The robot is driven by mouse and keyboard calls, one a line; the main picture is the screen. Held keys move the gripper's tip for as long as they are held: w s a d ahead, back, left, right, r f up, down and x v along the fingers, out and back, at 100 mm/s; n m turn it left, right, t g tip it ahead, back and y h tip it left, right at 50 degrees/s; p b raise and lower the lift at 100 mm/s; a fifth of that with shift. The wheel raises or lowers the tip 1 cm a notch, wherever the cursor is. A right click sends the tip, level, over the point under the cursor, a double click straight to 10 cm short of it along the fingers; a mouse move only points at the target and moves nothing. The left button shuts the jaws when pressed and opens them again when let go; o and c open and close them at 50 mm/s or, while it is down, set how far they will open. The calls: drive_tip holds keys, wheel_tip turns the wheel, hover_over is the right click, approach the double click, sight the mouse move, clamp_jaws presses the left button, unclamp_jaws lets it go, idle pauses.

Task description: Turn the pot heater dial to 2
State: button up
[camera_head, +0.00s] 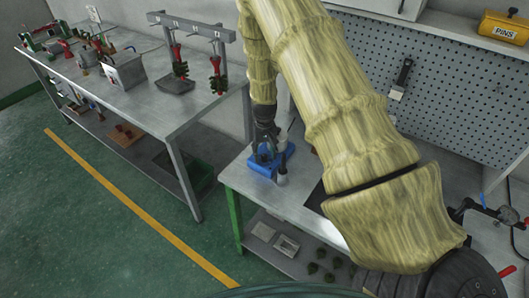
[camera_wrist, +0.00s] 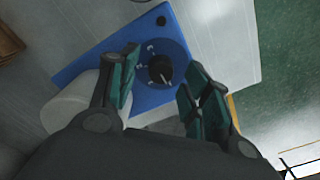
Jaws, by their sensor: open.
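The blue pot heater (camera_head: 262,164) sits near the left end of the near metal table. It also shows in the wrist view as a flat blue panel (camera_wrist: 95,65) with a dark round dial (camera_wrist: 160,70) and pale markings around it. Which number the dial points to is too small to read surely. My gripper (camera_wrist: 158,95) is open, with one green-padded finger on each side of the dial. I cannot tell whether either finger touches it. In the head view my gripper (camera_head: 266,138) is just above the heater.
A white cylinder (camera_wrist: 70,105) lies close beside the left finger. The near table (camera_head: 300,203) has its front-left edge close to the heater. A long workbench (camera_head: 130,85) with red and green tools stands at left, and a pegboard (camera_head: 425,75) stands behind.

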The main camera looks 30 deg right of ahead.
drive_tip(key=shift+f, duration=0.45)
drive_tip(key=shift+c, duration=0.2)
drive_tip(key=c, duration=1)
